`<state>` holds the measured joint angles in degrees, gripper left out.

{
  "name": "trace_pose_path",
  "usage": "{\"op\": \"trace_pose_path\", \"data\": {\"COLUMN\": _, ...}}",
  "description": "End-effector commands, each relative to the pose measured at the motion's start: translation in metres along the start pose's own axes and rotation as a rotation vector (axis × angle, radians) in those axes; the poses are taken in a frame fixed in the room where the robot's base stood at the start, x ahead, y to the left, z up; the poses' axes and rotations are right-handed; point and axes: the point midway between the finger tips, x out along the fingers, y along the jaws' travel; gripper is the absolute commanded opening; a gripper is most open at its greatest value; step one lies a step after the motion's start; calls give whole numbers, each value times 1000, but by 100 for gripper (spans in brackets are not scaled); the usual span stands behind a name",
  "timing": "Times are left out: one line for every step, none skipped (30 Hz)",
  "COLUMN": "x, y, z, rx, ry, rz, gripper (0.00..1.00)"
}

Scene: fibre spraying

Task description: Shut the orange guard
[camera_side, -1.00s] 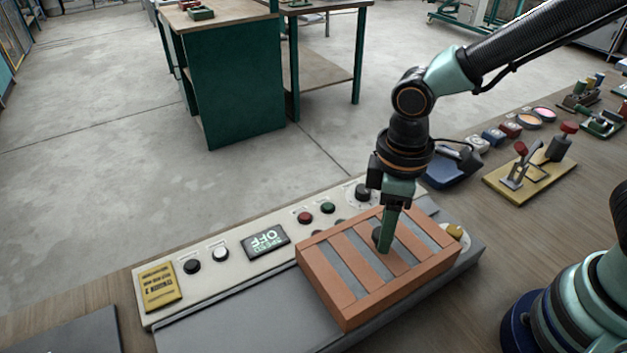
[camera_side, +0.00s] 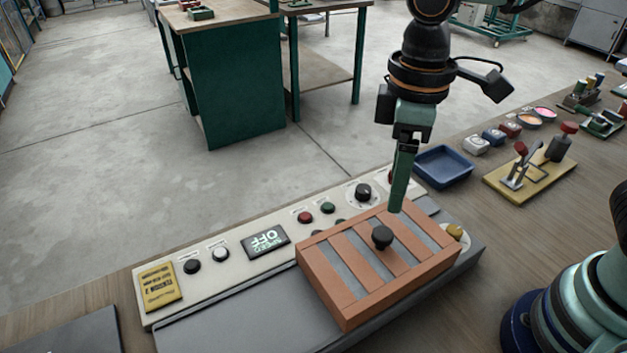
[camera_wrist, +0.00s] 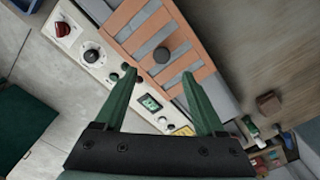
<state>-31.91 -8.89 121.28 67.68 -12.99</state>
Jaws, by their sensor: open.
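The orange guard (camera_side: 345,287) is a slatted cover with a round black knob (camera_side: 382,237) on top. It lies flat over the right part of the grey machine bed, beside the control panel (camera_side: 220,263). In the wrist view the guard (camera_wrist: 127,22) and its knob (camera_wrist: 161,55) show beyond the fingertips. My gripper (camera_side: 397,208) is above the guard's far right part, up and to the right of the knob and apart from it. In the wrist view my gripper (camera_wrist: 159,75) has its two fingers spread with nothing between them.
The panel carries several buttons, a dial (camera_side: 363,192), a display (camera_side: 266,241) reading OFF and a yellow label (camera_side: 160,287). A blue tray (camera_side: 443,167) and a toggle clamp on a yellow base (camera_side: 530,178) stand to the right. The grey bed left of the guard is clear.

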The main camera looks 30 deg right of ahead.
Motion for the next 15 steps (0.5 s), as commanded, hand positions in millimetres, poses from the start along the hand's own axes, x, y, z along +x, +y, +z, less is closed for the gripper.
{"op": "trace_pose_path", "data": {"x": -8, "y": 0, "z": -1, "rx": 0, "ry": 4, "rz": 1, "gripper": 72}}
{"op": "trace_pose_path", "data": {"x": -11, "y": 0, "z": -1, "rx": 0, "ry": 3, "rz": 1, "gripper": 72}}
{"op": "trace_pose_path", "data": {"x": -15, "y": 0, "z": -1, "rx": 0, "ry": 3, "rz": 1, "gripper": 72}}
{"op": "trace_pose_path", "data": {"x": -17, "y": 0, "z": -1, "rx": 0, "ry": 2, "rz": 1, "gripper": 72}}
{"op": "trace_pose_path", "data": {"x": -19, "y": 0, "z": 0, "rx": 1, "ry": 2, "rz": 0, "gripper": 72}}
{"op": "trace_pose_path", "data": {"x": -21, "y": 0, "z": 0, "rx": 1, "ry": 2, "rz": 0, "gripper": 72}}
{"op": "trace_pose_path", "data": {"x": -22, "y": 0, "z": 0, "rx": 1, "ry": 1, "rz": 0, "gripper": 72}}
{"op": "trace_pose_path", "data": {"x": -22, "y": 0, "z": 0, "rx": 1, "ry": 0, "rz": 0, "gripper": 72}}
{"op": "trace_pose_path", "data": {"x": -23, "y": 0, "z": 0, "rx": 1, "ry": 0, "rz": 0, "gripper": 72}}
{"op": "trace_pose_path", "data": {"x": -23, "y": 0, "z": 0, "rx": 1, "ry": -1, "rz": 0, "gripper": 72}}
{"op": "trace_pose_path", "data": {"x": -23, "y": 0, "z": 0, "rx": 1, "ry": -1, "rz": 0, "gripper": 72}}
{"op": "trace_pose_path", "data": {"x": -23, "y": 0, "z": 0, "rx": 1, "ry": -1, "rz": 0, "gripper": 72}}
{"op": "trace_pose_path", "data": {"x": -23, "y": 0, "z": 0, "rx": 1, "ry": -1, "rz": 0, "gripper": 72}}
{"op": "trace_pose_path", "data": {"x": -23, "y": 0, "z": 0, "rx": 1, "ry": -1, "rz": 0, "gripper": 72}}
{"op": "trace_pose_path", "data": {"x": -23, "y": 0, "z": 0, "rx": 0, "ry": -1, "rz": 0, "gripper": 72}}
